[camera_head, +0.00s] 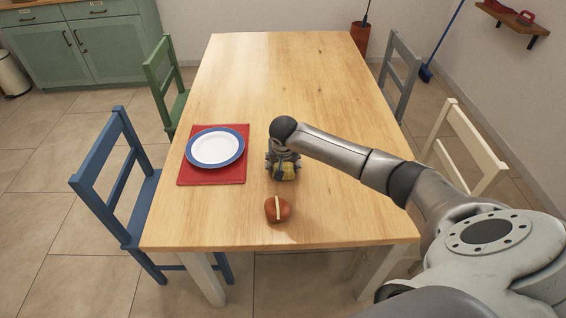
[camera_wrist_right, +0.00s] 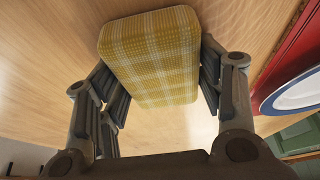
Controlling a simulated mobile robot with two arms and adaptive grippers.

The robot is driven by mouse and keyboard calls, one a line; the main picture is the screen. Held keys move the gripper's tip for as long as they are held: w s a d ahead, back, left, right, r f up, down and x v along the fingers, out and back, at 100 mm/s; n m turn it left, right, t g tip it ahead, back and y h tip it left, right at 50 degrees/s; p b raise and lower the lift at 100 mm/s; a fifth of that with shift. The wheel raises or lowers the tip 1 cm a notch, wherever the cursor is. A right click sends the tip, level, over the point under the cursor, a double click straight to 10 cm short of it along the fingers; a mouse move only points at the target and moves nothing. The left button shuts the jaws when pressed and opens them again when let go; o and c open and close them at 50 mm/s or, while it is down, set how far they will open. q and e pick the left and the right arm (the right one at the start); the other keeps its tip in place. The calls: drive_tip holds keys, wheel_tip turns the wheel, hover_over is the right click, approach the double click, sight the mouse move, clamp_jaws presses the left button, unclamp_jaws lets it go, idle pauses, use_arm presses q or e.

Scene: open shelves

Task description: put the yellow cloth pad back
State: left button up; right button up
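The yellow cloth pad (camera_wrist_right: 152,58) is a thick block with a pale check pattern. In the wrist view it sits between the two fingers of my right gripper (camera_wrist_right: 160,85), which touch it on both sides. In the head view my right gripper (camera_head: 283,166) points down over the wooden table, and part of the yellow pad (camera_head: 288,174) shows at its fingers. The gripper hides the rest of the pad there, and I cannot tell whether the pad touches the table. My left gripper is not in view.
A brown rounded object with a cream strip (camera_head: 270,211) lies near the front edge of the table (camera_head: 330,215). A blue-rimmed white plate (camera_head: 215,147) sits on a red mat (camera_head: 212,176) to the left. The far half of the table is clear. Chairs stand along both sides.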

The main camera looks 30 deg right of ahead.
drive_tip(key=o, duration=0.3)
drive_tip(key=shift+o, duration=0.2)
drive_tip(key=v, duration=1.2)
drive_tip(key=shift+r, duration=0.2)
